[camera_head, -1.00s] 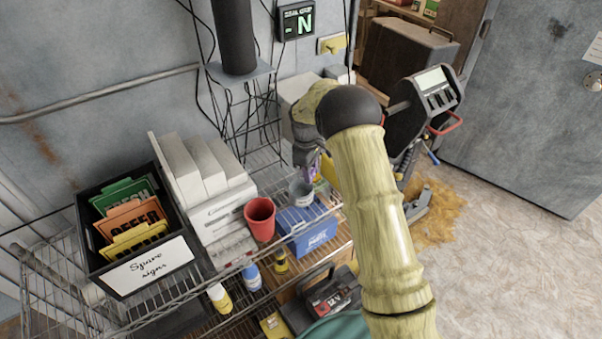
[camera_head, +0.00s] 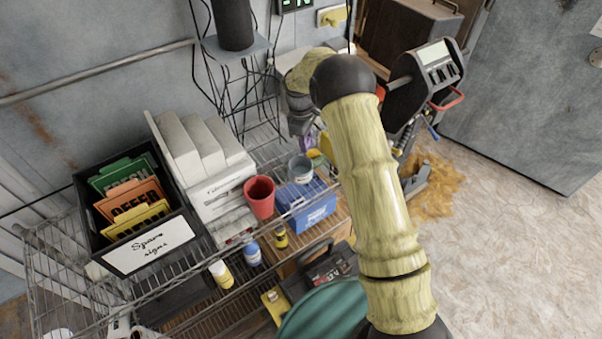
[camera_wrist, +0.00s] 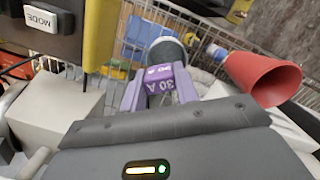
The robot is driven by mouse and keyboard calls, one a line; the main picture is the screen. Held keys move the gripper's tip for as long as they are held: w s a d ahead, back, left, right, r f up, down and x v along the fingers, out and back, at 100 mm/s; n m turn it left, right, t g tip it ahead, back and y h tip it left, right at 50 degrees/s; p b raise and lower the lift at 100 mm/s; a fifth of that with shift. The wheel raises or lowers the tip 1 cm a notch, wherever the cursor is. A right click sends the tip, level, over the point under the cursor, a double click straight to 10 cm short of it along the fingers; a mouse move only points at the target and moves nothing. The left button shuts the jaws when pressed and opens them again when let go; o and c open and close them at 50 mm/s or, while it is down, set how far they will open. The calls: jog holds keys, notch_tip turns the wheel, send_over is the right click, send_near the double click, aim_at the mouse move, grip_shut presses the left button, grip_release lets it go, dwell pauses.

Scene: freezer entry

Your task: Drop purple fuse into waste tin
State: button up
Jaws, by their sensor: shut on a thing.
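My gripper (camera_head: 303,132) hangs over the far right part of the wire shelf in the head view, partly behind my arm. In the wrist view my gripper (camera_wrist: 159,88) is shut on the purple fuse (camera_wrist: 160,78), marked "30 A", between its two fingers. The waste tin, a small grey open can (camera_head: 300,170), stands by the blue box just below the gripper in the head view. In the wrist view the tin (camera_wrist: 167,50) shows right beyond the fuse, partly hidden by it. The fuse is apart from the shelf; its exact height over the tin is unclear.
A red cup (camera_head: 259,197) stands left of the tin. A blue box (camera_head: 308,208) is beside it. White boxes (camera_head: 205,165) and a black bin of signs (camera_head: 150,245) fill the left of the shelf.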

jog(key=shift+f+b, duration=0.9)
jog(key=shift+f, duration=1.05)
jog(key=o, duration=1.1)
jog(key=shift+o, duration=0.2)
jog(key=shift+w+r, duration=0.1)
jog(key=shift+r, duration=0.05)
notch_tip(320, 180, up, 17)
jog(key=a+b, duration=0.1)
jog(key=b, duration=0.3)
jog(key=shift+w+a, duration=0.35)
jog(key=shift+a, duration=0.05)
jog(key=shift+d, duration=0.1)
